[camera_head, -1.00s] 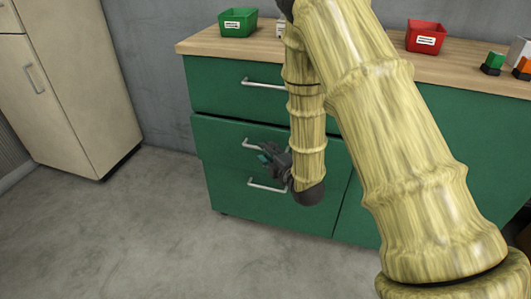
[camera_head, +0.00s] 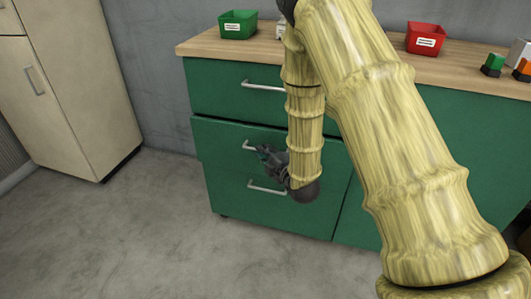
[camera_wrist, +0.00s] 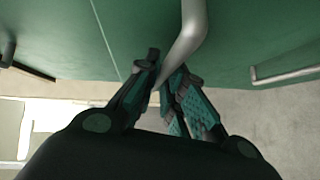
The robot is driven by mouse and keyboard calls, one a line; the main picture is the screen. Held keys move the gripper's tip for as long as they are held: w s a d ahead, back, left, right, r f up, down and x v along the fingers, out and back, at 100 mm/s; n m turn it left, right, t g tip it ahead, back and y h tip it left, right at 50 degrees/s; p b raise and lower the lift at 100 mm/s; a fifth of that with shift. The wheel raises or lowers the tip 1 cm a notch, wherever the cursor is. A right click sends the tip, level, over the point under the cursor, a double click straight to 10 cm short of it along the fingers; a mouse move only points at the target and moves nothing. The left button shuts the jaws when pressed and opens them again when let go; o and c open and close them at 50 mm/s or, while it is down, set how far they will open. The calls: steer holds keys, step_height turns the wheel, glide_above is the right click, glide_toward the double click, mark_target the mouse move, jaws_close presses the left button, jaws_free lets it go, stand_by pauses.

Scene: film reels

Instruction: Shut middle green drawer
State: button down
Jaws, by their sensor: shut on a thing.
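The green cabinet (camera_head: 218,160) has a top drawer (camera_head: 220,92) and a lower front with two silver handles one above the other. The upper of these, the middle drawer's handle (camera_head: 249,145), is partly hidden by my gripper (camera_head: 264,152). In the wrist view my gripper (camera_wrist: 165,85) is shut on this handle (camera_wrist: 190,35), whose bar runs between the fingers. The middle drawer looks almost flush with the front below it; any small gap is hard to tell.
The bottom handle (camera_head: 267,187) is just below my gripper. A green bin (camera_head: 238,25), a red bin (camera_head: 425,38) and small blocks (camera_head: 493,65) stand on the wooden worktop (camera_head: 210,43). A beige cabinet (camera_head: 65,100) stands at the left. The floor (camera_head: 150,225) in front is clear.

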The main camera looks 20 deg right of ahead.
steer(key=shift+w+d+r, duration=0.1)
steer(key=shift+w+d, duration=0.7)
steer(key=shift+w, duration=0.3)
steer(key=c, duration=1.5)
jaws_free()
steer(key=shift+w, duration=0.1)
steer(key=v, duration=1.2)
steer(key=shift+d, duration=0.1)
steer(key=shift+f, duration=0.3)
